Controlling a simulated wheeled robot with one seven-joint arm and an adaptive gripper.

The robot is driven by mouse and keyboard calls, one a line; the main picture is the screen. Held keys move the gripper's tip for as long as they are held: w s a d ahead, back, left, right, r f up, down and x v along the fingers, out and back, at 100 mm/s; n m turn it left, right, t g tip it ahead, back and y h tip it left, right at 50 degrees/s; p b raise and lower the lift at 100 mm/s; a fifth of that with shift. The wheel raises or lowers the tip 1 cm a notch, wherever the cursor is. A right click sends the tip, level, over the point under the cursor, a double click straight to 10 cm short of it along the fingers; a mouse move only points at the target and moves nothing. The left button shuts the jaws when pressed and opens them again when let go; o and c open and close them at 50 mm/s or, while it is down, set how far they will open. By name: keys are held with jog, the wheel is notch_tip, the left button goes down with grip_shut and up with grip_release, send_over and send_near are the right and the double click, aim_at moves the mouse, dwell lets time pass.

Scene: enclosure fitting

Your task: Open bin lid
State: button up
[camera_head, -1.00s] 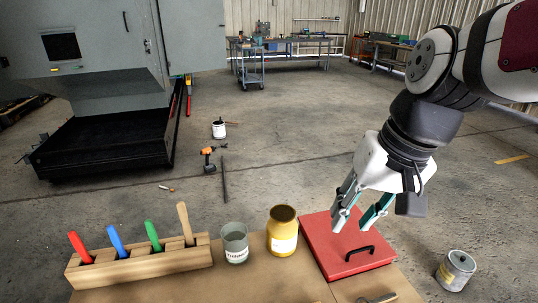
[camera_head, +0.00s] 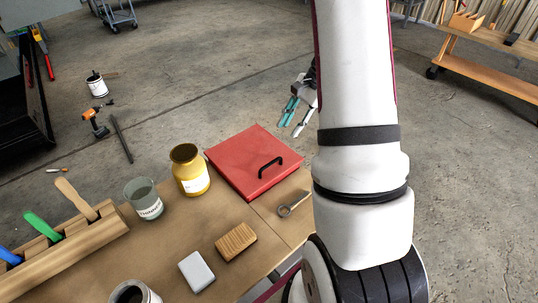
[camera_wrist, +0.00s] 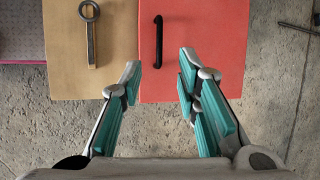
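The bin lid (camera_head: 243,153) is a flat red square with a black bar handle (camera_head: 271,166) near its front edge. It lies shut at the right end of the workbench in the head view. In the wrist view the red lid (camera_wrist: 205,45) fills the upper middle and its handle (camera_wrist: 158,42) stands left of centre. My gripper (camera_head: 296,113) is open and empty beyond the lid's far right corner, partly hidden by my arm. In the wrist view my gripper (camera_wrist: 158,72) has its fingers spread, apart from the handle.
A wrench (camera_head: 293,204), a wooden block (camera_head: 236,242), a white block (camera_head: 196,271), a yellow jar (camera_head: 190,170), a grey cup (camera_head: 144,198) and a wooden rack (camera_head: 75,245) with coloured handles stand on the bench (camera_head: 165,245).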

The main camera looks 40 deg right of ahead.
send_near(270, 163)
jog(key=x, duration=0.7)
jog(key=shift+a+f, duration=0.2)
jog(key=shift+f, duration=0.15)
grip_shut()
